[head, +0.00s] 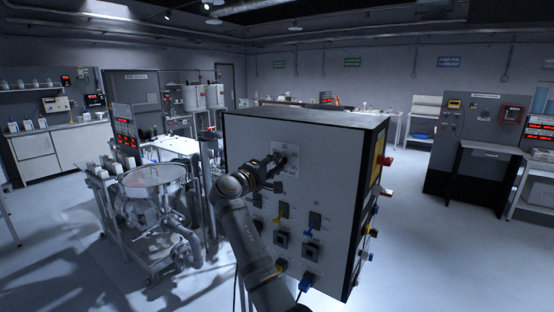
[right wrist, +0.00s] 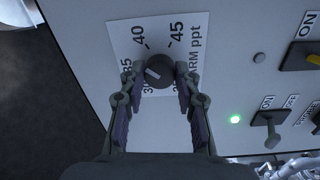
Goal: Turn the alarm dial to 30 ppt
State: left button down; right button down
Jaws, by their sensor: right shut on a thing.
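The alarm dial (right wrist: 160,70) is a dark round knob on a white scale plate (right wrist: 142,20) lettered "ARM ppt". Its white pointer mark shows on the left side of the knob, towards the 35; I cannot read its exact setting. The 40 and 45 are clear above the knob, while the fingers partly cover the lower numbers. My right gripper (right wrist: 158,82) is shut on the dial, one finger on each side. In the head view the right gripper (head: 275,163) reaches the plate high on the grey control cabinet (head: 340,150) and hides the dial. My left gripper is out of view.
Below and right of the dial, the cabinet face carries several switches, including a black toggle (right wrist: 268,122), and a lit green lamp (right wrist: 235,119). A hopper machine (head: 152,180) stands left of the cabinet. Open floor (head: 420,240) lies to its right.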

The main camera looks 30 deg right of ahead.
jog(key=n+p, duration=1)
jog(key=n, duration=0.1)
jog(key=shift+r+t, duration=0.25)
jog(key=shift+t, duration=0.05)
jog(key=n+p, duration=0.1)
jog(key=n, duration=0.2)
jog(key=shift+f+p, duration=0.15)
jog(key=shift+p, duration=0.2)
jog(key=n, duration=0.5)
jog(key=shift+f+n+y, duration=0.2)
jog(key=shift+n+y, duration=0.1)
jog(key=shift+n, duration=0.1)
jog(key=c, duration=1.3)
grip_release()
jog(key=shift+c, duration=0.2)
jog(key=o, duration=0.4)
jog(key=shift+r, duration=0.1)
